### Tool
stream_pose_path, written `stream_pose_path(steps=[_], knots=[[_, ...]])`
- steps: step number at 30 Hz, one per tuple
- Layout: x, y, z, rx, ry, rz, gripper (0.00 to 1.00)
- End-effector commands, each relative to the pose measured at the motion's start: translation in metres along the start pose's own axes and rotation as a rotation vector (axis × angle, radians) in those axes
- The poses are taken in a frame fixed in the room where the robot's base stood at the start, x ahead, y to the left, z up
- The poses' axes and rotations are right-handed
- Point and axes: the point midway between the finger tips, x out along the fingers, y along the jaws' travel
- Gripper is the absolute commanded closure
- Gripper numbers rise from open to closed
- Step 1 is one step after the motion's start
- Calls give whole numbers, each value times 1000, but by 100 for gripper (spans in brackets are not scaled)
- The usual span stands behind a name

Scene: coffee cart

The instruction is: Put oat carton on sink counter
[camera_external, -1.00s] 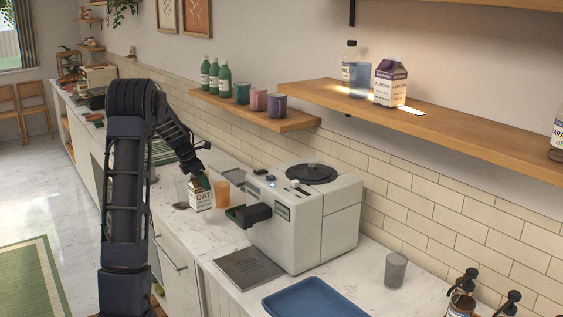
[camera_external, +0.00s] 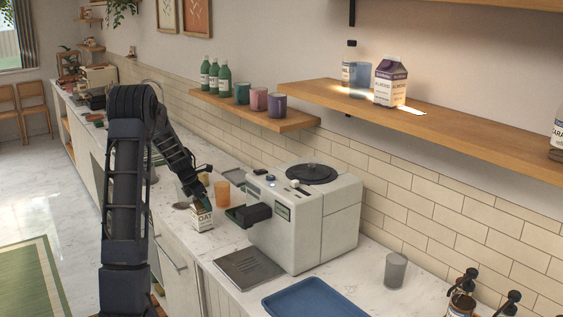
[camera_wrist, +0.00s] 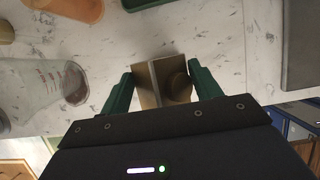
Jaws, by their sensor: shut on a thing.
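The oat carton (camera_external: 203,220), a small white carton with dark OAT lettering, is at the counter's front, left of the white coffee machine. My gripper (camera_external: 200,203) comes down on it from above and is shut on its top. In the wrist view the carton (camera_wrist: 163,82) shows from above as a tan top with a round cap, between the two green fingers of my gripper (camera_wrist: 160,88). I cannot tell whether the carton's bottom touches the counter (camera_external: 190,240). The sink is not clearly visible.
An orange cup (camera_external: 222,193) stands just behind the carton. A clear measuring jug (camera_wrist: 35,85) lies to its left in the wrist view. The coffee machine (camera_external: 325,220) stands close on the right, with a dark flat mat (camera_external: 248,268) and blue tray (camera_external: 315,300) nearer.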

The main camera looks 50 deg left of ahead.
Motion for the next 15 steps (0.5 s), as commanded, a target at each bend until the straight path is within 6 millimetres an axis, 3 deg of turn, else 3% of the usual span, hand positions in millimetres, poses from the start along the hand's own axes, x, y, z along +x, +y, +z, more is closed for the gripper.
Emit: stream_pose_path(steps=[6,7,10,15], knots=[[2,0,-1,0,0,0,98],[2,0,-1,-1,0,0,31],[2,0,-1,-1,0,0,15],[2,0,-1,-1,0,0,15]])
